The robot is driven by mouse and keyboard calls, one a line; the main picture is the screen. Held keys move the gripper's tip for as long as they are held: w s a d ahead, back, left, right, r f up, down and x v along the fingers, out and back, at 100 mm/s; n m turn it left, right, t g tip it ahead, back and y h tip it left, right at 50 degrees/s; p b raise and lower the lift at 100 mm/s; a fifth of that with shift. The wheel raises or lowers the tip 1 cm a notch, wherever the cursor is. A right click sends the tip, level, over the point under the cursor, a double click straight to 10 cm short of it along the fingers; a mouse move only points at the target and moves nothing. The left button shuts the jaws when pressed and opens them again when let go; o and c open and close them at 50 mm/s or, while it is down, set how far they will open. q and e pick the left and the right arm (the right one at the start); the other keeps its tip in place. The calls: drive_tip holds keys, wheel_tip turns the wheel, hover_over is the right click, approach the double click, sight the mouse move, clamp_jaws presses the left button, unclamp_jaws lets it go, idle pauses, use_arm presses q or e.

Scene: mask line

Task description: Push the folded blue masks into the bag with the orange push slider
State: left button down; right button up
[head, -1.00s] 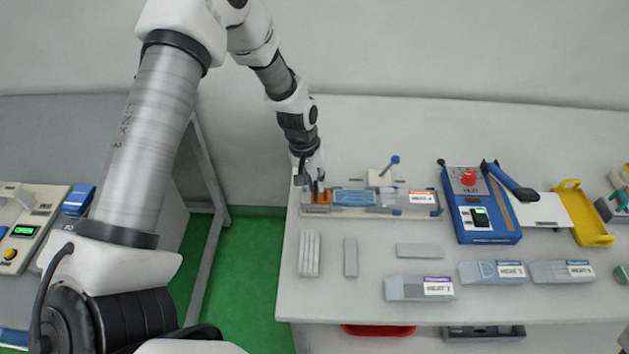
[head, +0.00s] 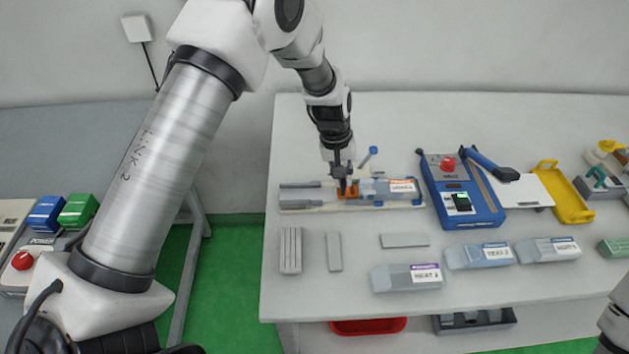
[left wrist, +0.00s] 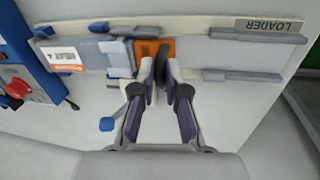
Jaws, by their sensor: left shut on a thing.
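The orange push slider (head: 353,190) sits partway along the loader track (head: 300,205), close to the bag end. My left gripper (head: 343,190) is shut on the slider's dark upright handle; in the left wrist view the fingers (left wrist: 164,85) pinch it, with the orange block (left wrist: 170,47) beside it. The bag (head: 381,190), grey and clear with a white and orange label, lies at the track's right end; it also shows in the left wrist view (left wrist: 92,55). My right gripper is out of view.
A blue sealer (head: 474,213) with a red knob stands right of the loader, and a yellow tray (head: 567,200) beyond it. Labelled filled bags (head: 407,278) and flat grey pieces (head: 291,250) lie in front.

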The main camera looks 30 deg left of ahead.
sight(352, 191)
use_arm(q)
drive_tip(key=d, duration=0.1)
drive_tip(key=w+d, duration=0.1)
drive_tip(key=d, duration=0.1)
drive_tip(key=shift+w+d+f, duration=0.2)
drive_tip(key=shift+w+d, duration=0.1)
drive_tip(key=shift+w, duration=0.1)
drive_tip(key=c, duration=1.2)
unclamp_jaws()
drive_tip(key=shift+w+d, duration=0.25)
wheel_tip(352, 191, up, 12)
drive_tip(key=a, duration=0.1)
drive_tip(key=shift+s+a, duration=0.35)
drive_tip(key=shift+s, duration=0.05)
